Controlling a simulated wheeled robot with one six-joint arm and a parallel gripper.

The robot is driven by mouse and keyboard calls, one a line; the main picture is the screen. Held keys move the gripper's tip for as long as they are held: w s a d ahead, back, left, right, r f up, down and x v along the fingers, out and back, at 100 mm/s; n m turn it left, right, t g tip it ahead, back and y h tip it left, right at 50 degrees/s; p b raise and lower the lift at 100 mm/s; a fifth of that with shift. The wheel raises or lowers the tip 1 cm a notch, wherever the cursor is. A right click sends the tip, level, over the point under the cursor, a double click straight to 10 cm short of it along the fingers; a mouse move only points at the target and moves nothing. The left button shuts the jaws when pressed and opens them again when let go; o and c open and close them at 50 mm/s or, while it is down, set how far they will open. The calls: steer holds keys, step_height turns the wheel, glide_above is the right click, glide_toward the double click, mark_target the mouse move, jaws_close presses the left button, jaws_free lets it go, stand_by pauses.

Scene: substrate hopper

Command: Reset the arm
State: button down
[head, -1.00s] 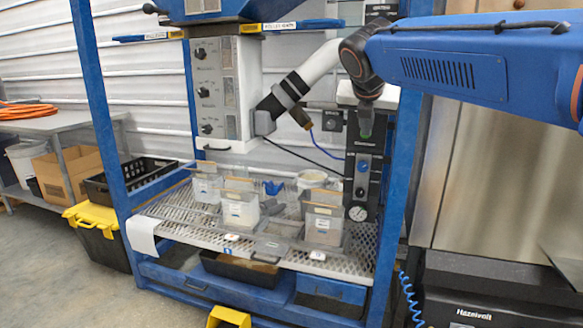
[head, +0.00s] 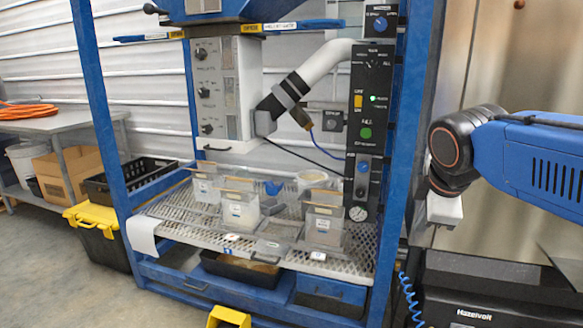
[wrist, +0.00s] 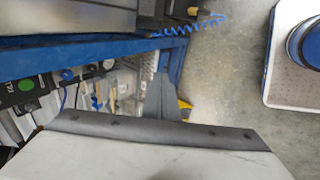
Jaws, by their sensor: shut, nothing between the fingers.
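My gripper shows in the wrist view (wrist: 160,92) as dark grey fingers closed together beyond a dark bar and a pale housing. Nothing is between them. In the head view my blue arm comes in from the right edge. Its pale wrist end hangs beside the hopper frame's right post, in front of the steel-coloured panel (head: 490,70). The fingertips cannot be made out there. The blue-framed hopper station (head: 98,110) stands left of my arm. Its black control panel (head: 369,108), with a green button, is in full view.
Several clear bins (head: 240,211) stand on the mesh shelf (head: 170,226). A white pipe (head: 322,65) slants above them. A black Hazelvolt unit (head: 490,300) sits below my arm at lower right. A yellow-lidded box (head: 92,213) stands at left. Floor is open at lower left.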

steer(key=s+d+f+m+g+y, duration=0.1)
steer(key=s+f+m, duration=1.3)
steer(key=s+f, duration=0.2)
steer(key=shift+m, duration=0.3)
steer(key=shift+r, duration=0.1)
stand_by(0.3)
